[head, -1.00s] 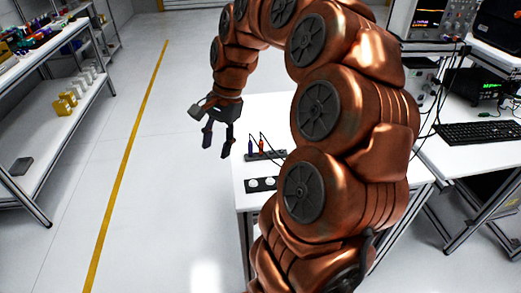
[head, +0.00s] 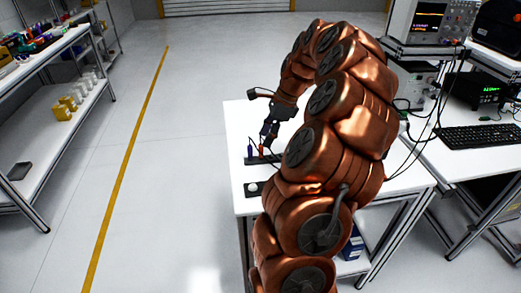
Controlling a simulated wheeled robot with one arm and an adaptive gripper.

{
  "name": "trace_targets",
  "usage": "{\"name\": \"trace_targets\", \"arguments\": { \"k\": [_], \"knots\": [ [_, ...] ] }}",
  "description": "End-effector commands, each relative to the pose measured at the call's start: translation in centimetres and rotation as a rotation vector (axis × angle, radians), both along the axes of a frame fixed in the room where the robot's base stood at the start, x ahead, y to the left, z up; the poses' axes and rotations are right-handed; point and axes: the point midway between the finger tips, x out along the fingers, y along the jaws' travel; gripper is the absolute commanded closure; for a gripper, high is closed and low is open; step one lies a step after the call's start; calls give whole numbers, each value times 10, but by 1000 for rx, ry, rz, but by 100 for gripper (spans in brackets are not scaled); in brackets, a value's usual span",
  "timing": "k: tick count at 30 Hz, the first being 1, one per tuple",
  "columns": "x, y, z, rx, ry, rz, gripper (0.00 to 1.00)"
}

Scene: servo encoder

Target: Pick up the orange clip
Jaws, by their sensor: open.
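The orange clip (head: 261,150) stands upright in a dark holder strip (head: 255,161) on the white table, just right of a dark blue clip (head: 250,152). My gripper (head: 268,137) points down with its fingers open, directly above and slightly right of the orange clip. In this small view I cannot tell whether a finger touches the clip. My arm hides the right end of the holder and much of the table.
The white table (head: 241,120) is bare at its left and far side. A second dark strip with a white round piece (head: 252,188) lies nearer the front. At right stand a keyboard (head: 480,134) and an oscilloscope (head: 438,22). Open floor lies left.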

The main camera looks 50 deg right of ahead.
Motion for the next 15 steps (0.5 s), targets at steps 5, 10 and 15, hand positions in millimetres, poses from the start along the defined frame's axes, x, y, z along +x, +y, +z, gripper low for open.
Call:
{"name": "trace_targets", "arguments": {
  "k": [5,10,15],
  "knots": [
    [5,4,-12,4,2,3,54],
    [11,10,-35,5,3,3,54],
    [14,13,-47,2,1,2,54]
  ]
}}
